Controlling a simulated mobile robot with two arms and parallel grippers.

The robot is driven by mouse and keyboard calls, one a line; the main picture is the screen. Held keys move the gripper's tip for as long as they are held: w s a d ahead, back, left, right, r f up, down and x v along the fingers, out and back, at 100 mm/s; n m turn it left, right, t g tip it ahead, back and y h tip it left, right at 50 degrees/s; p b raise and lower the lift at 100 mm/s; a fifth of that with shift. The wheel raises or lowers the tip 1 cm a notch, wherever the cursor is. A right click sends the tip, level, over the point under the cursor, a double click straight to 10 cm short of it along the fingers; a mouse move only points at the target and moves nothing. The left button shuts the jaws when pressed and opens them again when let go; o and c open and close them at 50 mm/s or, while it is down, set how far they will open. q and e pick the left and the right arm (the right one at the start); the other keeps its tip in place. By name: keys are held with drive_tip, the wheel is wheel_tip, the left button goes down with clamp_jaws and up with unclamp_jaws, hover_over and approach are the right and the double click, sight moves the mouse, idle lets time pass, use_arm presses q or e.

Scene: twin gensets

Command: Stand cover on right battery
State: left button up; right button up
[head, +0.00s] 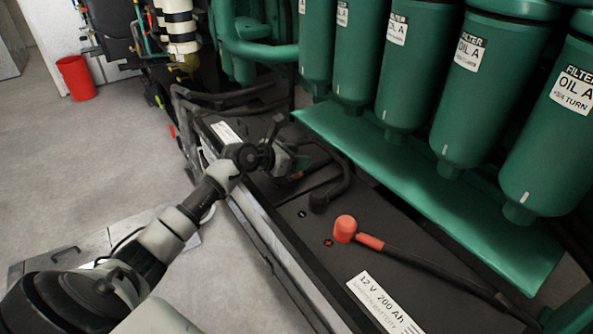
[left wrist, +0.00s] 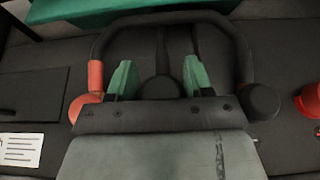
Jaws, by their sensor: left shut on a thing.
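The right battery (head: 290,235) is a long black case with a "12 V 200 Ah" label. On it stands a red terminal cover (head: 345,228), with a red-sleeved black cable running right; its edge shows in the left wrist view (left wrist: 310,102). A black cap (head: 318,203) on a looping black cable sits farther back; it also shows in the left wrist view (left wrist: 262,101). My left gripper (head: 290,158) is low over the batteries, left of these caps. In the left wrist view, its green fingers (left wrist: 161,80) are shut on a dark part, whose shape is hard to make out. My right gripper is not in view.
Green filters (head: 405,60) hang over the battery row above a green ledge (head: 420,190). In the left wrist view, a salmon-coloured cap (left wrist: 84,107) and a cable loop (left wrist: 240,50) lie close around the fingers. Open floor (head: 90,170) lies left; a red bucket (head: 76,78) stands there.

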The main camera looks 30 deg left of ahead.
sight(297, 175)
use_arm(q)
drive_tip(key=shift+f, duration=1.8)
drive_tip(key=shift+f, duration=0.1)
drive_tip(key=o, duration=0.9)
drive_tip(key=shift+f, duration=0.1)
